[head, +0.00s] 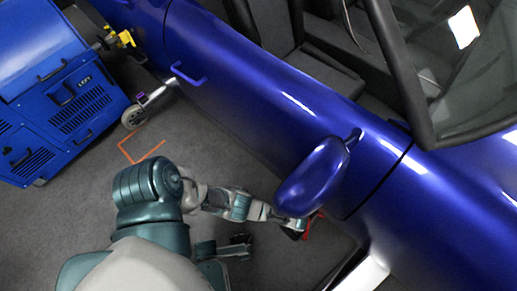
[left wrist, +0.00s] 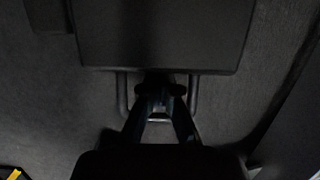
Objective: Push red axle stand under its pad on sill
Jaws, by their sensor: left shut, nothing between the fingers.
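A small part of the red axle stand (head: 311,224) shows in the head view, low beside the blue car and just right of the door mirror's lower edge. Most of it is hidden by the mirror and my arm. My left gripper (head: 296,233) is at its left side; contact cannot be told. In the left wrist view my gripper (left wrist: 160,112) is shut and empty, its fingers pointing at a dark flat-faced block (left wrist: 160,40) with a U-shaped bar (left wrist: 122,95) around its near edge. The pad and the sill's underside are hidden. My right gripper is not in view.
The blue car (head: 255,85) runs diagonally across the head view. A blue wheeled cabinet (head: 60,90) stands at upper left. Orange floor marks (head: 135,158) lie near it.

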